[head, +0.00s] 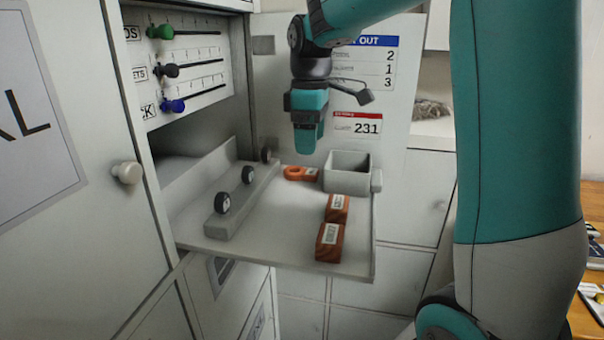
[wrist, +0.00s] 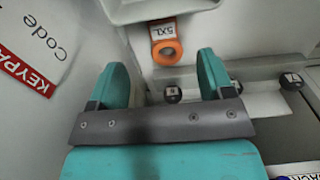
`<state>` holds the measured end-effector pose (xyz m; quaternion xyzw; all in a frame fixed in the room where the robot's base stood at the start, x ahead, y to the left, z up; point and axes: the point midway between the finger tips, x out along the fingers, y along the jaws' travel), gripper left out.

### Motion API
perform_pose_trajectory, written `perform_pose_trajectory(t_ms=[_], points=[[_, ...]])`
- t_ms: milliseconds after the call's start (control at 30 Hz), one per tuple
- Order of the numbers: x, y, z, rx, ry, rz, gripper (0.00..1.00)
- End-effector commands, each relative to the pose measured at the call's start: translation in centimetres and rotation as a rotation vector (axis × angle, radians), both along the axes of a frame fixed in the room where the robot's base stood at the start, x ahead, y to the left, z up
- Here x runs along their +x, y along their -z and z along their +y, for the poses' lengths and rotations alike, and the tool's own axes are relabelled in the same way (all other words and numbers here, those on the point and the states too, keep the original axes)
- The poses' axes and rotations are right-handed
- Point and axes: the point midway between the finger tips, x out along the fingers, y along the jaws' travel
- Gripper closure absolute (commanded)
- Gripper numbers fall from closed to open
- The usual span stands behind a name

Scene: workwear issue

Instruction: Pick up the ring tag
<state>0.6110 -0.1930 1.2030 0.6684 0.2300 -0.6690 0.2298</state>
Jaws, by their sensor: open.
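The ring tag (head: 300,173) is orange with a white label and lies on the pulled-out tray (head: 290,240), just left of a grey open box. In the wrist view the ring tag (wrist: 167,53) shows its label reading 5XL, with its ring end towards my gripper. My gripper (head: 306,150) points down above the tray, near the tag. In the wrist view its teal fingers (wrist: 163,62) are spread apart with nothing between them. The tag appears between the fingers in that view, lower down and apart from them.
The grey box (head: 347,174) stands right of the tag. Two brown labelled blocks (head: 337,208) (head: 329,242) sit near the tray's right side. A grey rail (head: 236,200) with black round pegs runs along the left. A wall panel with signs (head: 362,60) rises behind.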

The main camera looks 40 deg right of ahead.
Motion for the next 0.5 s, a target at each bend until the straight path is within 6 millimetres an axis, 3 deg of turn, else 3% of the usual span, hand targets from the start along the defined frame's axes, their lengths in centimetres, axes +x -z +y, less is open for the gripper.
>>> perform_pose_trajectory(t_ms=[267, 500], points=[[0.0, 2.2, 0.2, 0.001, -0.001, 0.003, 0.26], [0.0, 5.8, 0.6, 0.001, 0.000, 0.003, 0.26]])
